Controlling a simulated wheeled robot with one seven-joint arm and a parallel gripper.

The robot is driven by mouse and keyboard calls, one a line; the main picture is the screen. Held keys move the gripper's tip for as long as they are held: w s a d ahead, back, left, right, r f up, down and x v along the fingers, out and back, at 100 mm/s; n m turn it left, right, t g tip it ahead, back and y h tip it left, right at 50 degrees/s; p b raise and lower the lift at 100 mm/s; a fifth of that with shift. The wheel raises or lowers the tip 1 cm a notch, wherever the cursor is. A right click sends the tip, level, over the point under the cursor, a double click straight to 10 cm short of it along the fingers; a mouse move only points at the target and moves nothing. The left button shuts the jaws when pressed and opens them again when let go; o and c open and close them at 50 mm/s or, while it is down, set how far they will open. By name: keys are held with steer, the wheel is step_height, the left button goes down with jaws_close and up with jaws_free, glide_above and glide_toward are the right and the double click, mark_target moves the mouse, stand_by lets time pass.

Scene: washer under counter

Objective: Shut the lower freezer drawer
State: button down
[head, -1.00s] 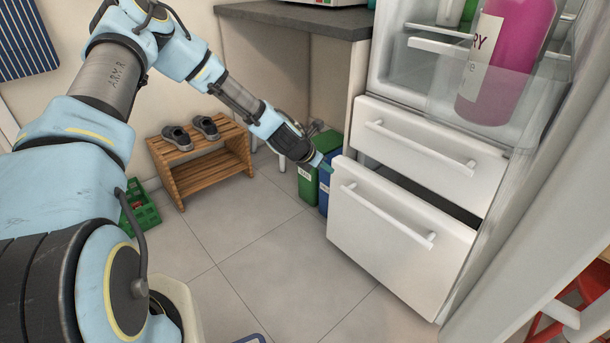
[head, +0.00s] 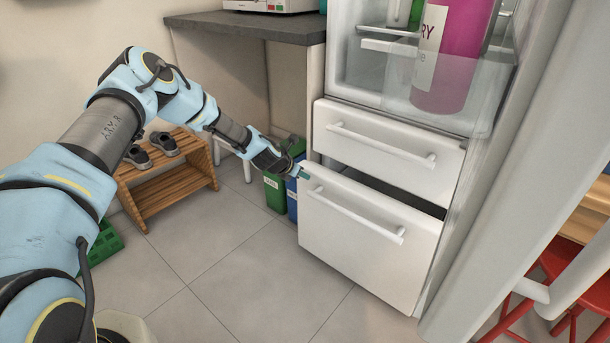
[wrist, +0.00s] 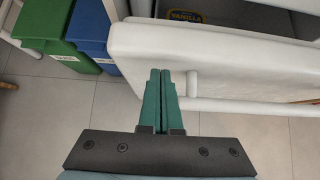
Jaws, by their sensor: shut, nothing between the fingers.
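The lower freezer drawer (head: 345,255) is white with a long bar handle (head: 352,208). It stands pulled out from the fridge, with a dark gap above its top edge. The wrist view shows the drawer's front panel (wrist: 240,62) from above, with a dark package marked "VANILLA" (wrist: 186,16) inside. My gripper (head: 303,173) is at the upper left corner of the drawer front. In the wrist view its green fingers (wrist: 160,75) are shut together and empty, with their tips at the front panel beside the handle's end. I cannot tell whether they touch it.
The upper drawer (head: 385,150) is closed above. Green (head: 274,190) and blue (head: 293,198) bins stand left of the freezer. A wooden shoe rack (head: 165,185) is further left. Red chairs (head: 560,290) are at the right. The floor before the drawer is clear.

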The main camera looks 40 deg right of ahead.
steer(key=shift+w+d, duration=0.1)
steer(key=shift+d, duration=0.35)
steer(key=w+d+b, duration=0.2)
steer(key=d+b, duration=0.1)
steer(key=d, duration=0.7)
steer(key=shift+w+r, duration=0.25)
